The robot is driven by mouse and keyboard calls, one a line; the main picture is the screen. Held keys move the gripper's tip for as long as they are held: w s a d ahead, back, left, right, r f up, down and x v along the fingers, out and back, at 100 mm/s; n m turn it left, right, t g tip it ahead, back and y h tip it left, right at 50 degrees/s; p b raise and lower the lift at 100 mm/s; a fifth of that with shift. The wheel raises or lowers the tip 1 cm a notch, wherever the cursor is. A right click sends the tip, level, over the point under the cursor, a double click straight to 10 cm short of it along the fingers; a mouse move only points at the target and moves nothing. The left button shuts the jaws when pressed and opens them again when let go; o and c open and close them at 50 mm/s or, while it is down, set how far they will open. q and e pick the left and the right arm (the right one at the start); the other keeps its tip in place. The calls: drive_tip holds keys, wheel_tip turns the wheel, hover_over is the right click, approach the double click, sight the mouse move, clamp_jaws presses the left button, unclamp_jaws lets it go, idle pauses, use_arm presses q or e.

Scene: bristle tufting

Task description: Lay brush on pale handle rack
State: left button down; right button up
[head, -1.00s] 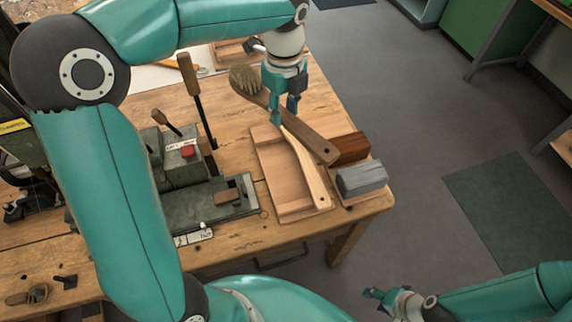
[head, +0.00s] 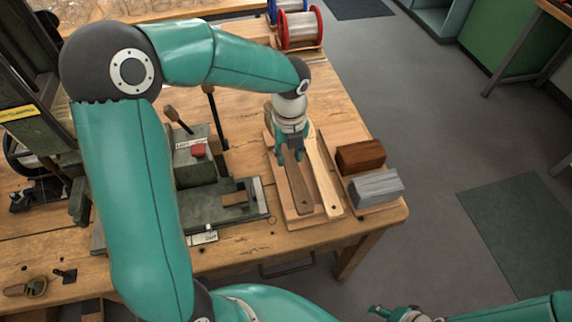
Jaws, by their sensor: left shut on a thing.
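The brush (head: 300,191) has a dark brown wooden handle with a hole near its near end. It lies lengthwise over the pale wooden rack (head: 306,221). My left gripper (head: 290,160) points down and is shut on the brush toward its far end. The gripper and wrist hide the bristle head, and I cannot tell whether the brush touches the rack floor. A pale handle (head: 324,181) lies beside the brush on its right, roughly parallel. My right gripper (head: 379,311) is at the bottom edge, away from the table, too small to read.
A red-brown block (head: 360,156) and a grey block (head: 376,187) sit right of the rack. A dark green fixture with levers (head: 202,160) stands to its left. Spools (head: 300,28) are at the back. The bench (head: 250,240) has bare wood in front.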

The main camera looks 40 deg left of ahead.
sight(289, 157)
use_arm(q)
drive_tip(key=shift+f, duration=2.8)
drive_tip(key=c, duration=0.8)
unclamp_jaws()
wheel_tip(289, 157, up, 12)
drive_tip(key=shift+r, duration=0.1)
